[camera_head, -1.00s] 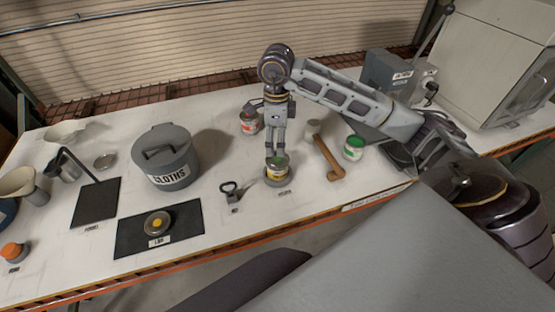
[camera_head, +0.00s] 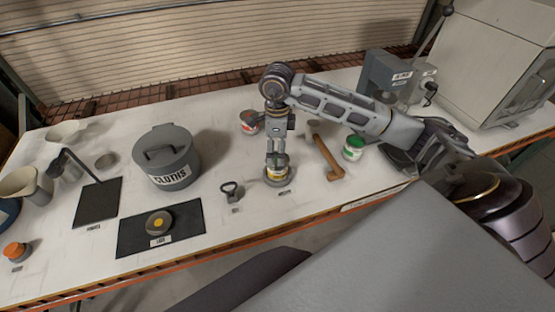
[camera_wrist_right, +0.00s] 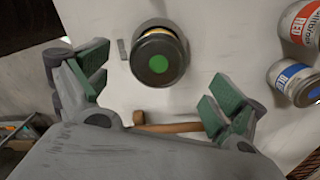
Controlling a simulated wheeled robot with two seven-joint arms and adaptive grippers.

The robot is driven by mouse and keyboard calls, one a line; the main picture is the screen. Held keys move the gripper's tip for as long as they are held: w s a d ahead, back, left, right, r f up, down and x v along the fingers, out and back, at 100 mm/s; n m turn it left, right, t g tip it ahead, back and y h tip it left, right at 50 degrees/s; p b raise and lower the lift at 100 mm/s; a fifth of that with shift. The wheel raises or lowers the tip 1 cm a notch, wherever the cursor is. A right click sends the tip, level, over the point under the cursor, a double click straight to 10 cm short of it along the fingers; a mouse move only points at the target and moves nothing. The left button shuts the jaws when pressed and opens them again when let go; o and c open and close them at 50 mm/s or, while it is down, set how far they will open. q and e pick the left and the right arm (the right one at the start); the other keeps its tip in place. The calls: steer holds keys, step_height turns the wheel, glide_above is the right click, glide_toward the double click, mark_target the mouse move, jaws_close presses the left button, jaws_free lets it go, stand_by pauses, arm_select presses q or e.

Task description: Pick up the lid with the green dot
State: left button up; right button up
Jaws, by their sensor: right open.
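The lid with the green dot (camera_wrist_right: 158,63) is dark and round. It sits on top of a can with a yellow band, seen from above in the right wrist view. In the head view the can (camera_head: 278,173) stands on a grey round base, and its lid is mostly hidden behind my fingers. My right gripper (camera_head: 277,153) points down just over the can. In the right wrist view my right gripper (camera_wrist_right: 155,80) is open, with its green-padded fingers wide apart on either side and nothing between them gripped. My left gripper is not in view.
A mallet (camera_head: 325,158) and a green-topped can (camera_head: 354,148) are to the right. A red-labelled can (camera_head: 249,123) is behind left. A bottle opener (camera_head: 231,192), CLOTHS bin (camera_head: 167,171) and black mat (camera_head: 186,236) with a yellow-dot lid (camera_head: 159,222) are to the left.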

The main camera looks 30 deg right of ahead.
steer(key=shift+s+f+p, duration=0.1)
steer(key=shift+f+p, duration=0.4)
steer(key=shift+f, duration=1.4)
steer(key=shift+c, duration=0.4)
steer(key=c, duration=0.7)
